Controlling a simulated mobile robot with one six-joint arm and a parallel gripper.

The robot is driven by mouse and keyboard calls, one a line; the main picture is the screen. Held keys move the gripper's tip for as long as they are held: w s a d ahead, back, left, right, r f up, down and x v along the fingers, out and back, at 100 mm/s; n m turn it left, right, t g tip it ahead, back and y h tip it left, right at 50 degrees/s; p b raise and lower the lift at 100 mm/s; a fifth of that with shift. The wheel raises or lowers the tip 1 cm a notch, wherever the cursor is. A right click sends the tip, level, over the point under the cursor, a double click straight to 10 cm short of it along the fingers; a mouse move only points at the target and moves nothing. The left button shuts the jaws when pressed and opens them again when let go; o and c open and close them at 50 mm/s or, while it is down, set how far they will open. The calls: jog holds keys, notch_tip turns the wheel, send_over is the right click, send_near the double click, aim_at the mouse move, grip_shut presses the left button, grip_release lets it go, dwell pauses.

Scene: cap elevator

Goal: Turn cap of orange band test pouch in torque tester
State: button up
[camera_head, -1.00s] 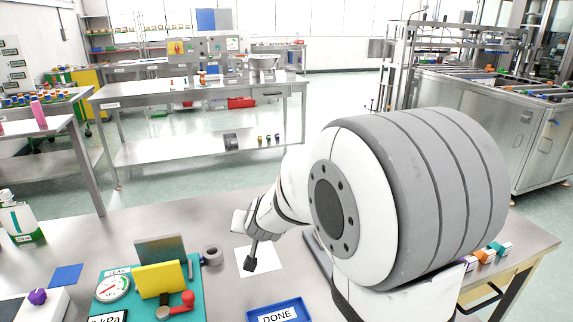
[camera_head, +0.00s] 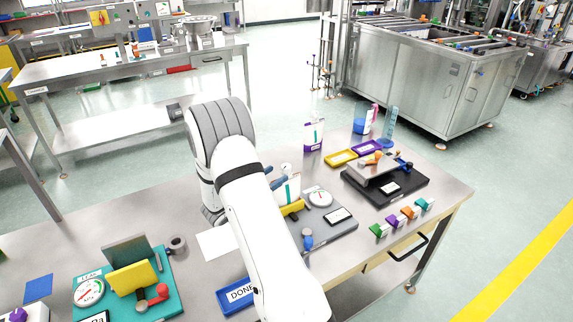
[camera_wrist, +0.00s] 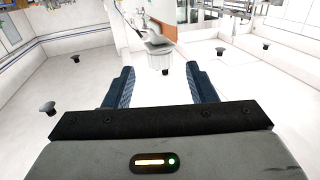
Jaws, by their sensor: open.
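My gripper (camera_wrist: 160,86) is open, its two blue fingers apart with nothing between them in the wrist view. In the head view, it is mostly hidden behind my arm; blue parts show near a white pouch (camera_head: 289,190) with a teal stripe. That pouch stands at a grey fixture (camera_head: 345,228) with a round gauge, yellow clamp and blue knob. To its right is a black-based fixture (camera_head: 411,188) with a grey plate, a small display and an orange piece (camera_head: 374,158) on top. I cannot tell which fixture is the torque tester, nor make out an orange-band pouch clearly.
Behind are a purple-band pouch (camera_head: 313,137), yellow tray (camera_head: 340,158), purple tray (camera_head: 367,147) and beakers. Several coloured blocks (camera_head: 393,221) line the right edge. A blue DONE tray (camera_head: 232,298) and a teal gauge fixture (camera_head: 84,266) are at left. Some bench is bare around the right fixture.

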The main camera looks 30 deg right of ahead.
aim_at(282, 171)
jog(key=p+x, duration=0.1)
jog(key=x, duration=0.5)
jog(key=shift+c, duration=0.3)
jog(key=c, duration=0.9)
jog(key=shift+f, duration=0.1)
